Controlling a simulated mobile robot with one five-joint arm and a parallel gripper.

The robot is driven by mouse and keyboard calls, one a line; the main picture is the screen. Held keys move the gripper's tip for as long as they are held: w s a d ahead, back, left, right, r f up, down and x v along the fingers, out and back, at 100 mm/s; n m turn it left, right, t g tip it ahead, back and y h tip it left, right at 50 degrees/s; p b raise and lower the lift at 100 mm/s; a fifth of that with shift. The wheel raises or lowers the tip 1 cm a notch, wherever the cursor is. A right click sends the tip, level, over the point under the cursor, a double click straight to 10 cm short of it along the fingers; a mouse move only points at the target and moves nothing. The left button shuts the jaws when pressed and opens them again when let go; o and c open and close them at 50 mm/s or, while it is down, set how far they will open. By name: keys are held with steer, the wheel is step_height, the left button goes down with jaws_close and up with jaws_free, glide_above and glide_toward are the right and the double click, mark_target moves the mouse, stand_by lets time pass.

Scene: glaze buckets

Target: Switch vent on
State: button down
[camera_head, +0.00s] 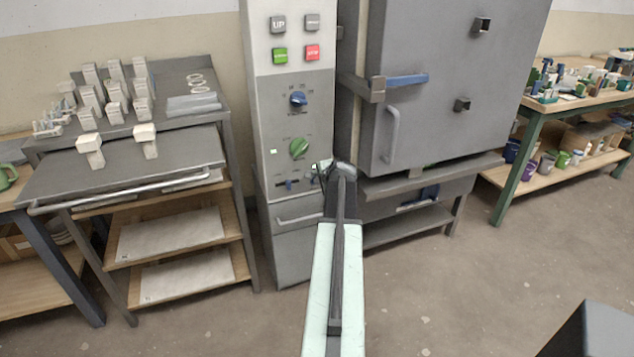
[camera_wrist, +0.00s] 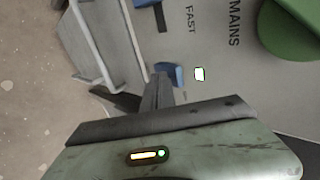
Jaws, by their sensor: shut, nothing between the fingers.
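The grey control panel (camera_head: 290,125) stands beside the kiln, with small blue switches at its lower end. One blue switch (camera_head: 290,184) shows left of my gripper (camera_head: 324,169). Near the fingertips, the wrist view shows a blue switch (camera_wrist: 174,74) beside a lit white indicator (camera_wrist: 199,74). My gripper (camera_wrist: 157,88) is shut and empty, its tips close to this switch; I cannot tell if they touch. Its fingers hide part of the switch. I cannot read a vent label; "FAST" and "MAINS" show in the wrist view.
A green knob (camera_head: 299,147) and blue knob (camera_head: 298,99) sit above the switches, with push buttons (camera_head: 280,55) higher. The kiln door (camera_head: 440,85) is shut at right. A grey cart (camera_head: 180,160) with white blocks stands at left. Open floor lies in front.

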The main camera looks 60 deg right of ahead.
steer(key=shift+w+r+p, duration=0.1)
steer(key=shift+r+p, duration=0.2)
steer(key=shift+r, duration=0.2)
steer(key=shift+a, duration=0.1)
steer(key=f+p+v, duration=0.1)
steer(key=p+v, duration=0.6)
steer(key=v, duration=0.6)
steer(key=shift+s+a, duration=0.35)
steer(key=shift+s, duration=0.25)
steer(key=shift+r, duration=0.15)
